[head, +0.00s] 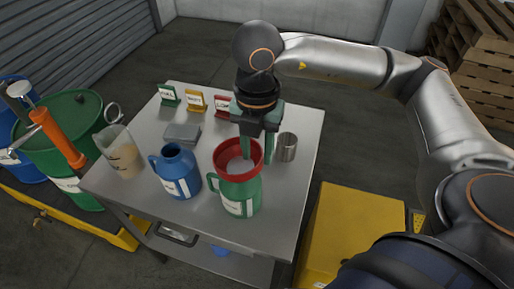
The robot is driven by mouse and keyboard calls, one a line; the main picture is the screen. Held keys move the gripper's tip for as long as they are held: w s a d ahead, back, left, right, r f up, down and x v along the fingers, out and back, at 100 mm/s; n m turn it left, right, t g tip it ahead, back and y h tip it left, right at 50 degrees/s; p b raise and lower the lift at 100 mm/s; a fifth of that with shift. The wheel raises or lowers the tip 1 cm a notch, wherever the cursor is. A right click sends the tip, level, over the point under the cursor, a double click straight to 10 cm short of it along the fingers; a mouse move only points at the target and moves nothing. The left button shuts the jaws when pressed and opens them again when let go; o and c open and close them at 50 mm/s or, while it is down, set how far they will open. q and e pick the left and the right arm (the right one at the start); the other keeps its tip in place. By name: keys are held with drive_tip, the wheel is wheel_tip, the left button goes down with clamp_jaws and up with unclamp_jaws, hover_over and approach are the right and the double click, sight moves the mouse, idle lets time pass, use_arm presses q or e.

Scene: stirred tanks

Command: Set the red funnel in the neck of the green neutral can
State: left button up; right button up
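The red funnel (226,158) is over the green can (238,196) on the metal table, wide mouth up. It looks upright, with its lower part in or at the can's neck; the spout is hidden. The green can has a white label and a handle at its left. My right gripper (257,158) points down at the funnel's right side. One finger is inside the mouth and the other outside the rim at the right. The fingers are clearly apart, wider than the funnel's thin wall, so it looks open. My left gripper is not in view.
A blue jug (178,172) stands close left of the green can, and a beaker (121,154) farther left. A steel cup (286,147) stands just right of my gripper. Behind are a grey box (182,134) and small signs (196,101). The table's right front is clear.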

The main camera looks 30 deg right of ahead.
wheel_tip(320, 180, up, 12)
drive_tip(key=p, duration=0.1)
drive_tip(key=shift+r, duration=0.25)
drive_tip(key=shift+s, duration=0.1)
idle(0.9)
